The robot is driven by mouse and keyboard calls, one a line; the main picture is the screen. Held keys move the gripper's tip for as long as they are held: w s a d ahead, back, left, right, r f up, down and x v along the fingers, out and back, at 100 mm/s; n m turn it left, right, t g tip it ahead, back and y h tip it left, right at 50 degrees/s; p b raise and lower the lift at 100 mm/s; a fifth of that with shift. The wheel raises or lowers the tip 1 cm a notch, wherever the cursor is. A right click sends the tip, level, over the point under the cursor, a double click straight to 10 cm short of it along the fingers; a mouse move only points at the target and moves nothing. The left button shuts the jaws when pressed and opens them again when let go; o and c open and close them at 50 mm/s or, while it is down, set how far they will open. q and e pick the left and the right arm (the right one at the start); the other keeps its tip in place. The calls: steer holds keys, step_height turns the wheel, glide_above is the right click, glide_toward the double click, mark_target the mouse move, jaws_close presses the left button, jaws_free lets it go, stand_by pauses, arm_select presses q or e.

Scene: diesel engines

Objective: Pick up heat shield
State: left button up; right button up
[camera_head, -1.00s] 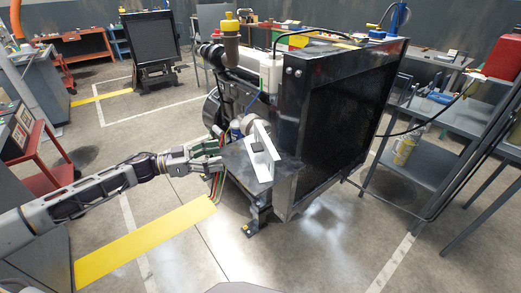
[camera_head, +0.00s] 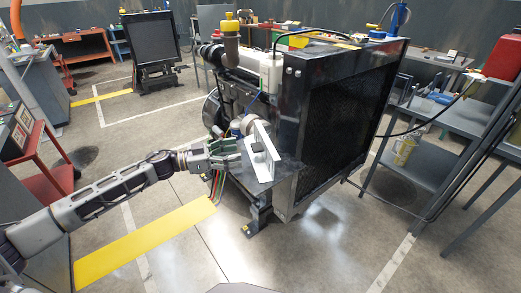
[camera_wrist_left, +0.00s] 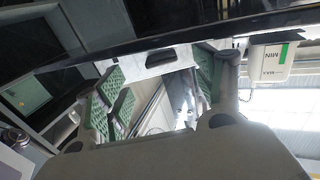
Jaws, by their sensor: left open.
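The heat shield appears to be the pale angled plate (camera_head: 264,152) with a dark slot, standing on a dark ledge at the engine's lower left front. It also shows in the left wrist view as a white plate (camera_wrist_left: 150,62) with a dark slot. My left gripper (camera_head: 236,150) is open just left of the plate, at about its height. In the left wrist view, its green-padded fingers (camera_wrist_left: 160,88) are spread, with the plate beyond them. I cannot tell whether they touch it. My right gripper is out of view.
The engine's large black radiator (camera_head: 345,130) stands right of the plate. A white reservoir (camera_head: 270,72) sits above it, and cables hang below the gripper. A grey shelf cart (camera_head: 430,155) stands at the right. The floor with yellow tape (camera_head: 145,242) is clear.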

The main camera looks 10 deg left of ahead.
mark_target(252, 147)
arm_select(q)
steer(key=shift+w+d, duration=0.35)
steer(key=shift+d, duration=0.25)
steer(key=shift+d, duration=0.1)
steer(key=shift+x, duration=2.5)
jaws_close()
